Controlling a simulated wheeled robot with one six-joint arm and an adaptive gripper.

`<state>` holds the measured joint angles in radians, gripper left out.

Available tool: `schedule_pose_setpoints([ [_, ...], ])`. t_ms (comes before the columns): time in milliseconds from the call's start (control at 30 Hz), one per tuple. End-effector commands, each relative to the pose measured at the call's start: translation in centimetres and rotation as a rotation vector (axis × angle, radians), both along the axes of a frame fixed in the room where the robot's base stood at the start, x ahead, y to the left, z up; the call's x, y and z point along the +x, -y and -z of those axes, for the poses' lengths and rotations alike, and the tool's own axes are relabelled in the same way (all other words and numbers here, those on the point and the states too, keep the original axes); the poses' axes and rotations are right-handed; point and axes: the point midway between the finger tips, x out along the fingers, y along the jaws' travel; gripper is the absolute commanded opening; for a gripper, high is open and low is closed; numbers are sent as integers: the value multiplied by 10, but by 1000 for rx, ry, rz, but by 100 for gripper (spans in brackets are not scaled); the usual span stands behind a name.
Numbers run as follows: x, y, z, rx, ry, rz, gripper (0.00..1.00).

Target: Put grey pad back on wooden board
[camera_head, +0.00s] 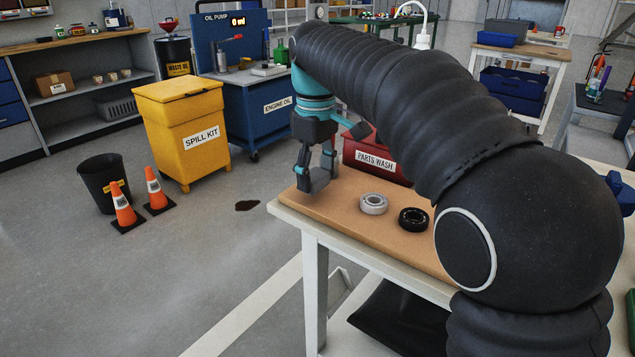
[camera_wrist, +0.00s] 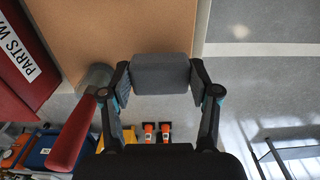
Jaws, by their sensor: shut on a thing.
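The grey pad (camera_wrist: 160,73) is a small block with rounded corners. My gripper (camera_wrist: 160,76) is shut on it, with one finger at each end. In the head view, my gripper (camera_head: 319,178) and the pad are at the far left corner of the wooden board (camera_head: 340,203). In the wrist view, the pad overlaps the edge of the tan board (camera_wrist: 110,28). I cannot tell whether the pad touches the board or hangs just above it.
A light grey ring (camera_head: 373,204) and a black ring bearing (camera_head: 413,220) lie on the board. The red parts wash box (camera_head: 372,158) stands close behind. The white-edged table (camera_head: 345,240) carries the board. Orange cones (camera_head: 123,208) stand on the floor to the left.

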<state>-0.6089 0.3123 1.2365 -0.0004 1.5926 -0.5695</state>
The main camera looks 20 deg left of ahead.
Motion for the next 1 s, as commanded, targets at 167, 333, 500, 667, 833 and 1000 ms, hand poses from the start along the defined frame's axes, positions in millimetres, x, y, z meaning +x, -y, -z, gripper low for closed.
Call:
schedule_pose_setpoints([
  [167,-1,0,18,-1,0,0,29],
  [333,0,0,18,0,0,0,29],
  [500,0,1,20,0,0,0,29],
  [667,0,1,21,0,0,0,86],
  [833,0,0,21,0,0,0,86],
  [1000,0,0,19,0,0,0,86],
])
